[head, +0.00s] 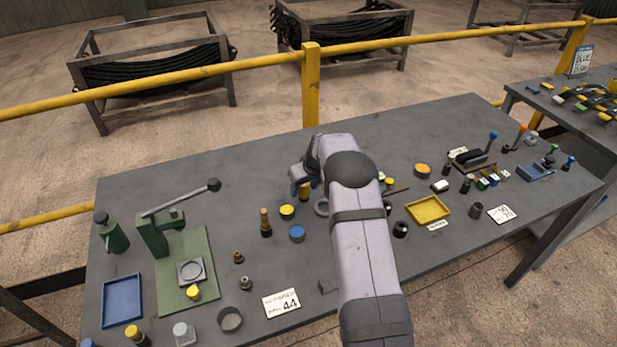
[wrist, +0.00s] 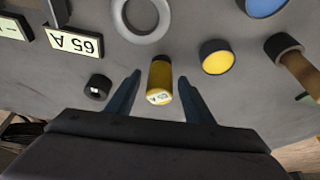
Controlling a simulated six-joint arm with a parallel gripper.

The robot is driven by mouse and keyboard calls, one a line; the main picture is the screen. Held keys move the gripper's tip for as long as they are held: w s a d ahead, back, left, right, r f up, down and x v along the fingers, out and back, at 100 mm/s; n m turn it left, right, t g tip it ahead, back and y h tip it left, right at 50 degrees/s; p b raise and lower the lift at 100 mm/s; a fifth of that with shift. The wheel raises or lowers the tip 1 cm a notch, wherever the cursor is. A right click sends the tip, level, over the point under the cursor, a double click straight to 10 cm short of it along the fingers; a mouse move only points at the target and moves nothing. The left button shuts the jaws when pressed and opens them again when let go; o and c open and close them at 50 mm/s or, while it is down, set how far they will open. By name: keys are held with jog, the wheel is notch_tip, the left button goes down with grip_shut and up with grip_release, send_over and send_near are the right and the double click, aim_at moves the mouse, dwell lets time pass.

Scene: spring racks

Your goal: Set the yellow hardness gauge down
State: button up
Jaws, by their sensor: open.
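The yellow hardness gauge (wrist: 160,76) is a small yellow cylinder with a pale marked end face, seen in the wrist view between my two dark blue fingers. It appears to stand on the grey table, though its contact with the top is hard to make out. My gripper (wrist: 159,78) is open around it, with a visible gap on each side. In the head view my gripper (head: 300,180) is low over the middle of the table, and the gauge (head: 304,190) shows only partly beside the fingers; my arm hides much behind it.
Near the gauge are a yellow-topped puck (wrist: 217,57), a grey ring (wrist: 141,16), a small dark nut-like part (wrist: 98,87) and a brown-handled tool (wrist: 299,68). A yellow tray (head: 429,209) lies right of my arm. A green press (head: 165,235) and blue tray (head: 122,300) stand left.

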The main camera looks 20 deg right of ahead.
jog(key=b+v, duration=0.2)
jog(key=v, duration=0.9)
jog(key=shift+s+r+b, duration=0.2)
jog(key=shift+r+b, duration=0.15)
jog(key=s+a+f+g, duration=0.1)
jog(key=s+a, duration=0.3)
jog(key=s, duration=0.8)
jog(key=s+a+f+m+g, duration=0.1)
jog(key=s+a, duration=0.4)
jog(key=s, duration=0.6)
jog(key=s+a+f+g, duration=0.2)
jog(key=s+a, duration=0.3)
jog(key=s, duration=0.7)
jog(key=shift+s+f+g+h, duration=0.15)
jog(key=shift+s+g+h, duration=0.15)
jog(key=shift+r+p, duration=0.55)
jog(key=shift+p, duration=0.05)
